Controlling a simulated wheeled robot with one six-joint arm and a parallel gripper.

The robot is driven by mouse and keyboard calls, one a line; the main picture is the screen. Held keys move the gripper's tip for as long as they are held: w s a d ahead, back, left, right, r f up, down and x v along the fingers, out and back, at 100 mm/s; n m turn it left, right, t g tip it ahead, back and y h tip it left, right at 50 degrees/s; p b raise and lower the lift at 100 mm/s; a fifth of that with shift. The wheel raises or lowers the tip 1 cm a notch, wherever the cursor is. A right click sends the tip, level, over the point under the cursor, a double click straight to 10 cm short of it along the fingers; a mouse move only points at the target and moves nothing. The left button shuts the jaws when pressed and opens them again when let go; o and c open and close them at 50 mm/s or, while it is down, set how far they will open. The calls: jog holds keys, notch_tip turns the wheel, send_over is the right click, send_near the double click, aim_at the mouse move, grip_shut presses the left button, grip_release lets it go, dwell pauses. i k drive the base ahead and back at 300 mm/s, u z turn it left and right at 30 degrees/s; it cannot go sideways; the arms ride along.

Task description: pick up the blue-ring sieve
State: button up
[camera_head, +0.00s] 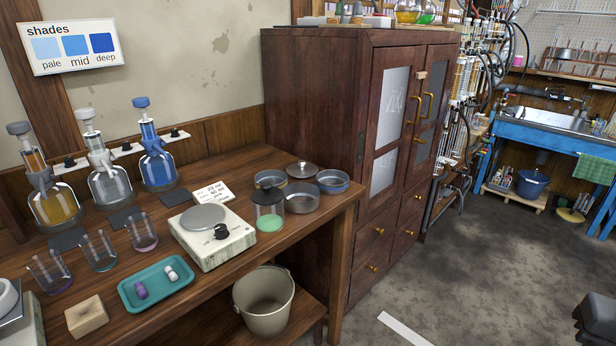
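Several round, shallow sieve-like pans stand in a cluster at the right end of the wooden bench. The one at the far right, with a bluish rim, looks like the blue-ring sieve (333,181); it lies flat near the bench's right edge. A pan with a yellowish ring (270,179) is at the left of the cluster, and a grey one (301,199) is in front. A lidded one (301,170) is at the back. My gripper is not in this view.
A jar with green contents (269,222) stands left of the grey pan, beside a balance (219,242). A tall wooden cabinet (310,110) rises close behind the cluster. A bucket (264,299) sits below. Floor (450,270) to the right is mostly clear.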

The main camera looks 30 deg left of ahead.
aim_at(329, 182)
jog(key=u, duration=0.8)
jog(key=i, duration=0.85)
jog(key=u, duration=0.9)
